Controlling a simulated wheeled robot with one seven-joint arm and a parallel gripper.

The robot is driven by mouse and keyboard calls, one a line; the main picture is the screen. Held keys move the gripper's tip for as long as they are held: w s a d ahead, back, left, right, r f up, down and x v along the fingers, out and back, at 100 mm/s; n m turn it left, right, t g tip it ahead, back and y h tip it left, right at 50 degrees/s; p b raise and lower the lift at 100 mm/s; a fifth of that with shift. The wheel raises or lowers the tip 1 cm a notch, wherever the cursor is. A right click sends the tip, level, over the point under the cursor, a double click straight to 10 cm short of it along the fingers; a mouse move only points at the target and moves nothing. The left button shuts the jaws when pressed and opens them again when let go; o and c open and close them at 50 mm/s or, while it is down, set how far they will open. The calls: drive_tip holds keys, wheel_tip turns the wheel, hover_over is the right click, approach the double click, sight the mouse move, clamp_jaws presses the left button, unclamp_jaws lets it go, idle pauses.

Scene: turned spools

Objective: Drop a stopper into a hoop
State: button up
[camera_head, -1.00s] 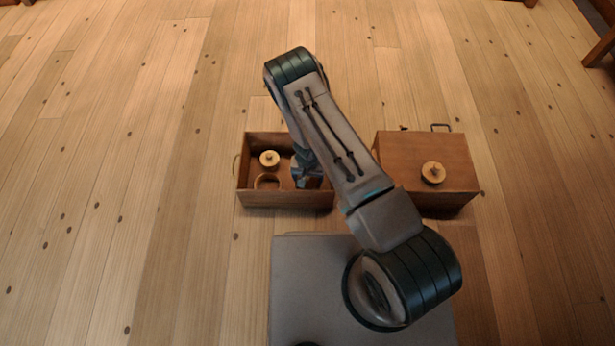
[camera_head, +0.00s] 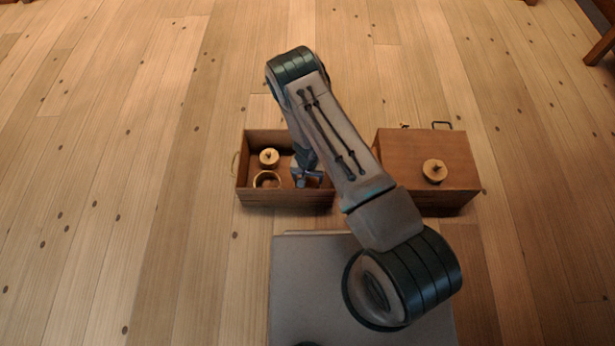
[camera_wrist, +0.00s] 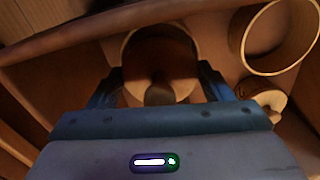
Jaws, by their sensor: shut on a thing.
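My gripper (camera_wrist: 158,88) is in the right part of an open wooden box (camera_head: 285,199), partly hidden by my arm in the head view. Its blue fingers are closed on the sides of a round wooden stopper (camera_wrist: 160,62) with a dark knob toward the wrist camera. I cannot tell whether the stopper touches the box floor. The empty wooden hoop (camera_head: 267,187) lies in the box left of my gripper; it also shows at upper right in the wrist view (camera_wrist: 246,44). A second stopper (camera_head: 269,157) stands behind the hoop, apart from it. A third stopper (camera_head: 434,171) stands on the other box.
A closed wooden box (camera_head: 400,160) with a dark handle (camera_head: 441,125) stands to the right. The open box's front wall (camera_wrist: 80,40) runs close by the held stopper. The plank floor (camera_head: 120,150) around the boxes is clear.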

drive_tip(key=shift+f, duration=0.15)
idle(0.3)
drive_tip(key=shift+f+b, duration=0.35)
drive_tip(key=shift+b, duration=0.15)
drive_tip(key=shift+f+b, duration=0.2)
drive_tip(key=shift+b, duration=0.1)
idle(0.5)
drive_tip(key=o, duration=1.1)
drive_tip(key=shift+o, duration=0.2)
drive_tip(key=shift+r, duration=0.25)
drive_tip(key=shift+r+p, duration=0.4)
drive_tip(key=shift+p, duration=0.05)
drive_tip(key=shift+r, duration=0.1)
